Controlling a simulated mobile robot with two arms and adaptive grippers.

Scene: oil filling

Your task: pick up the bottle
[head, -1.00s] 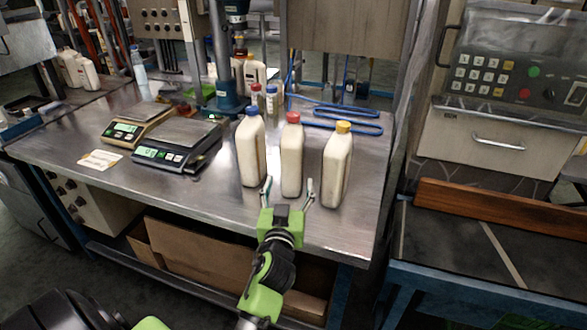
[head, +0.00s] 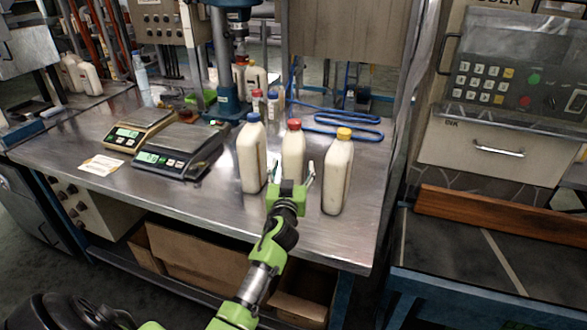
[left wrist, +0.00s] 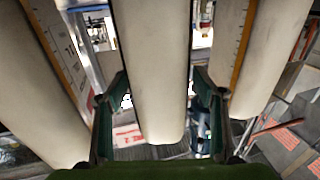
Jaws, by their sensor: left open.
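Three white bottles stand upright in a row on the metal table (head: 210,200): a blue-capped bottle (head: 251,155), a red-capped bottle (head: 293,150) and a yellow-capped bottle (head: 337,175). My left gripper (head: 292,172) is open at the red-capped bottle and hides its lower part. In the left wrist view, the middle bottle (left wrist: 152,75) stands between the two open fingers (left wrist: 158,110), with gaps visible at both sides. Its cap is out of that view. Parts of the two outer bottles show at the left and right there. My right gripper is not in view.
Two scales (head: 178,150) stand left of the bottles. A drill press (head: 228,100) and smaller bottles (head: 257,102) stand behind. A blue cable (head: 345,130) lies at the back right. The outer bottles stand close beside the fingers. The table's front strip is clear.

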